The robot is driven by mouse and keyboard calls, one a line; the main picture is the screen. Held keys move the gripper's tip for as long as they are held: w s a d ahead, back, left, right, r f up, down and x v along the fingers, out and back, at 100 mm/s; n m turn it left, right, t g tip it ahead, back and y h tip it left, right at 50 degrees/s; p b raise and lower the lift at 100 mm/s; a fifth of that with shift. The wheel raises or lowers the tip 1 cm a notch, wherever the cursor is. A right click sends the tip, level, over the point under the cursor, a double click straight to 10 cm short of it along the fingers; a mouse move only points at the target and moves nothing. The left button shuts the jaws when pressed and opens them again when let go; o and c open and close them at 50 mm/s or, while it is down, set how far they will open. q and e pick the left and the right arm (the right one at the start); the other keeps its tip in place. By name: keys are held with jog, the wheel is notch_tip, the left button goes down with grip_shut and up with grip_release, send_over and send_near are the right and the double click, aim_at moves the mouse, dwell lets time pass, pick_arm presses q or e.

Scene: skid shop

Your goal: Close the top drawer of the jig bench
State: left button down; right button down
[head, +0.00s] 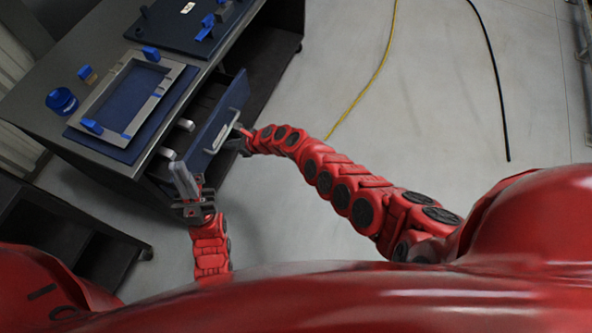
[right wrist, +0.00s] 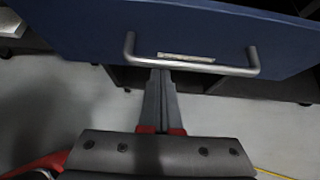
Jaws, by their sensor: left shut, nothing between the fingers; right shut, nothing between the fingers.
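The jig bench (head: 52,72) stands at the upper left of the head view. Its top drawer (head: 214,123) is pulled partway out, with a blue front and a grey bar handle (head: 222,134). In the right wrist view the drawer front (right wrist: 90,25) fills the top, with the handle (right wrist: 190,63) across it. My right gripper (head: 243,131) is shut and empty at the handle; its fingertips (right wrist: 160,74) appear at the bar's lower edge, contact unclear. My left gripper (head: 178,165) is shut and empty, just off the drawer's near end.
Pale objects (head: 186,124) show inside the drawer. A framed jig (head: 130,95), a blue tape roll (head: 62,100) and a blue plate (head: 190,22) lie on the bench top. A dark cabinet (head: 60,235) stands lower left. A yellow cable (head: 376,72) and black cable (head: 495,75) cross the otherwise open floor.

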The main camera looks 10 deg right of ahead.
jog(key=w+a+b, duration=0.2)
jog(key=a+b, duration=0.1)
jog(key=b, duration=0.1)
jog(key=w+a+b, duration=0.2)
jog(key=a+b, duration=0.2)
jog(key=w+a+b, duration=0.2)
jog(key=a+b, duration=0.1)
jog(key=b, duration=0.1)
jog(key=shift+a+f, duration=0.2)
jog(key=shift+a, duration=0.15)
jog(key=shift+w+a+r+b, duration=0.1)
jog(key=shift+w+a+b, duration=0.1)
jog(key=shift+b, duration=0.2)
jog(key=shift+r, duration=0.3)
jog(key=shift+a+r, duration=0.1)
